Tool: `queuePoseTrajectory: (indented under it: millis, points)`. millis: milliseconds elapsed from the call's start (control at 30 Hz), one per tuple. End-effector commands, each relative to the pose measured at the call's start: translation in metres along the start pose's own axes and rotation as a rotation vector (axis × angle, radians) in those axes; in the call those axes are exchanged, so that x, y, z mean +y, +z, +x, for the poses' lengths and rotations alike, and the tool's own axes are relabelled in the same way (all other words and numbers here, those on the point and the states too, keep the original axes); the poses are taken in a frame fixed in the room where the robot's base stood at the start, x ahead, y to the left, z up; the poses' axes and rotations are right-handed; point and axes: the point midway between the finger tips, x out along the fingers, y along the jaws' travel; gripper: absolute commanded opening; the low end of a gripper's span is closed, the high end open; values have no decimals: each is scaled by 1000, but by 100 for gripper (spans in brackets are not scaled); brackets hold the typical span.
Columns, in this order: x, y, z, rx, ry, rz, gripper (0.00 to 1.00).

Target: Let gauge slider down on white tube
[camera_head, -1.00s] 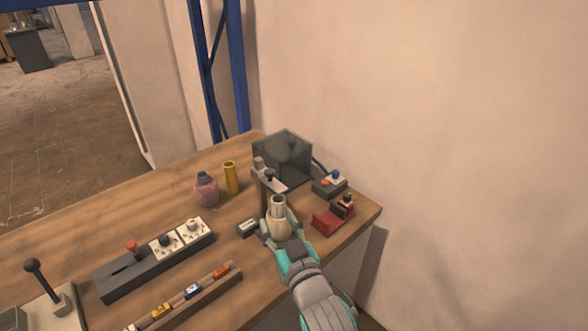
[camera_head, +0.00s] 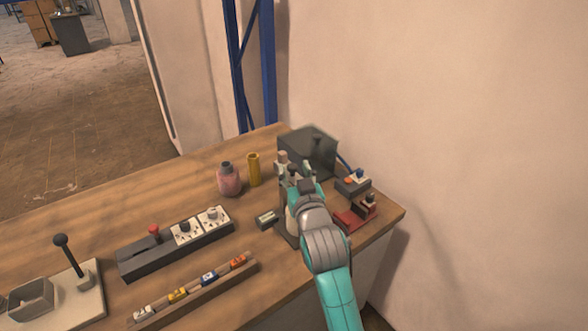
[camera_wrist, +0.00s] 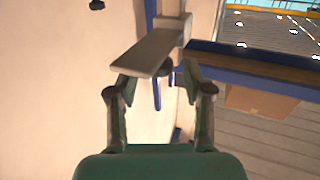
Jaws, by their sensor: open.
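The gauge's upright post (camera_head: 282,162) stands near the right end of the workbench, partly hidden by my gripper. In the wrist view its slider shows as a flat grey arm (camera_wrist: 152,50) with a dark round piece (camera_wrist: 166,69) under its end. My gripper (camera_head: 294,178) is at the slider in the head view. In the wrist view my gripper (camera_wrist: 157,82) is open, with the dark piece between and just beyond its fingertips. The white tube (camera_head: 292,222) stands below, mostly hidden behind my gripper and arm. Contact between slider and tube is hidden.
A dark box (camera_head: 312,150) stands behind the gauge. A red fixture (camera_head: 352,216) is close on the right. A small display unit (camera_head: 268,219), pink bottle (camera_head: 229,181) and yellow tube (camera_head: 254,170) are on the left. Bare bench (camera_head: 150,200) lies farther left.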

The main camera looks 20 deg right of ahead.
Motion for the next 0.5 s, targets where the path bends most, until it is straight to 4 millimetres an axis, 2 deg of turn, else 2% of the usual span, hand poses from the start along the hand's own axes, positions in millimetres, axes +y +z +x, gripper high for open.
queuePoseTrajectory:
  millis: [167,433,500]
  points:
    - [0,0,9,-1,0,0,51]
    - [0,0,10,0,0,0,51]
    - [0,0,10,0,0,0,33]
